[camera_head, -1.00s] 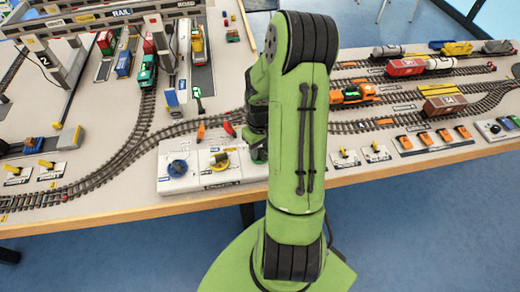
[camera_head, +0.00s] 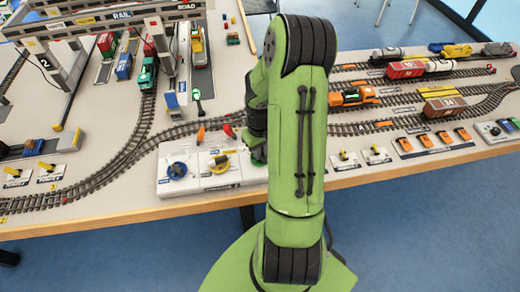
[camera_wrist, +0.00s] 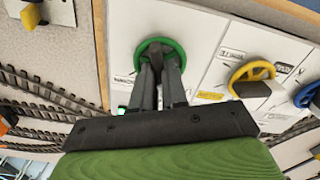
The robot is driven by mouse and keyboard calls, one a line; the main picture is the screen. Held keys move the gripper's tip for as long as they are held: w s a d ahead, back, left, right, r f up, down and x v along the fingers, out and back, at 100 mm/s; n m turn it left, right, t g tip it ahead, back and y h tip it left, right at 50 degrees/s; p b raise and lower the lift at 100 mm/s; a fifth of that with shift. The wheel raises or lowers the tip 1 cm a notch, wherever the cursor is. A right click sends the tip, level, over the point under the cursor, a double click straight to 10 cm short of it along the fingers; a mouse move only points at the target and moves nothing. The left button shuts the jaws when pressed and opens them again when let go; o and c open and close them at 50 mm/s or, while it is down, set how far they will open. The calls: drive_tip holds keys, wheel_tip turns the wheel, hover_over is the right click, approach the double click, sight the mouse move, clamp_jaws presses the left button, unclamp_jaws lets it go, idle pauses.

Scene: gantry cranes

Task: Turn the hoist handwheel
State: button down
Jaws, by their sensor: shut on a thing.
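A green handwheel (camera_wrist: 160,45) shows in the wrist view on a white control panel (camera_wrist: 205,30). My gripper (camera_wrist: 162,62) reaches down to it, with both dark fingers closed on the wheel, hiding part of it. In the head view the green handwheel (camera_head: 257,155) is mostly hidden behind my arm. A yellow handwheel (camera_wrist: 251,74) and a blue handwheel (camera_wrist: 308,94) sit on the same panel, apart from my gripper. In the head view the yellow handwheel (camera_head: 220,161) and blue handwheel (camera_head: 178,170) lie left of my arm. The panel labels are too small to read surely.
The panel stands near the table's front edge (camera_head: 150,209). Model railway tracks (camera_head: 120,158) run close behind and beside it. Toy gantry cranes (camera_head: 160,45) stand at the back left. Wagons and an orange locomotive (camera_head: 352,96) are right of my arm.

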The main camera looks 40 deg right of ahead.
drive_tip(key=m, duration=0.4)
drive_tip(key=shift+m+b, duration=0.45)
drive_tip(key=shift+m, duration=1.35)
drive_tip(key=c, duration=1.2)
unclamp_jaws()
drive_tip(key=shift+o, duration=0.2)
wheel_tip(320, 180, up, 16)
drive_tip(key=p, duration=0.4)
drive_tip(key=shift+f, duration=0.15)
